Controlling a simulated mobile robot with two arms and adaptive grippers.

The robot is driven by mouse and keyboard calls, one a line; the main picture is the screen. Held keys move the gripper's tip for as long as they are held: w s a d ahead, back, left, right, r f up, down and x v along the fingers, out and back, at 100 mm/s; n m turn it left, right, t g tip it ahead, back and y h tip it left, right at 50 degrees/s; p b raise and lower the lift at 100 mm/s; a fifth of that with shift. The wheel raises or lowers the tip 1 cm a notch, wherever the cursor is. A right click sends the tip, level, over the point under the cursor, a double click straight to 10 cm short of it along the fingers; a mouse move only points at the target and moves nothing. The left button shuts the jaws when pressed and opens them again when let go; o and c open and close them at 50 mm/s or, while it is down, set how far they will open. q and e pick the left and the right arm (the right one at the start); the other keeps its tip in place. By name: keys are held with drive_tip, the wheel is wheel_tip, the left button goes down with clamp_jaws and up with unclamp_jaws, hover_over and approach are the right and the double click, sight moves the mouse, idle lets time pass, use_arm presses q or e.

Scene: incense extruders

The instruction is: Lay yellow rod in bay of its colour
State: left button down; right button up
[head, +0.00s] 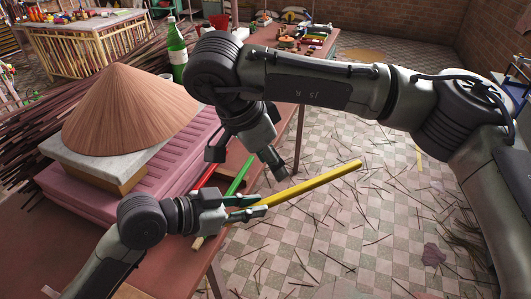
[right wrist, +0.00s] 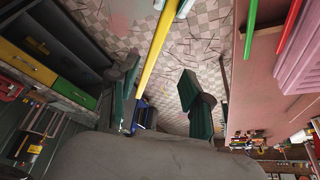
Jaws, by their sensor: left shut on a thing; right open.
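The yellow rod (head: 315,180) is held near one end by my left gripper (head: 252,207), which is shut on it at the table's edge. The rod slants up to the right, its free end out over the floor. My right gripper (head: 247,165) is open and empty, just above and left of the rod in the head view. In the right wrist view, the yellow rod (right wrist: 155,50) runs down between the picture positions of the open green-padded fingers (right wrist: 162,100); contact is not visible. A yellow panel (right wrist: 25,62) and a green panel (right wrist: 75,92) front a dark unit at left; whether these are bays is unclear.
A green rod (head: 239,175) and a red rod (head: 205,177) lie on the table beside the pink ridged block (head: 175,165). A brown cone (head: 128,110) stands on a board there. A green bottle (head: 177,55) stands behind. The tiled floor at right has scattered sticks.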

sight(285, 190)
drive_tip(key=x, duration=1)
drive_tip(key=shift+f, duration=0.15)
use_arm(q)
drive_tip(key=shift+d, duration=0.1)
use_arm(e)
clamp_jaws()
use_arm(q)
drive_tip(key=c, duration=1)
unclamp_jaws()
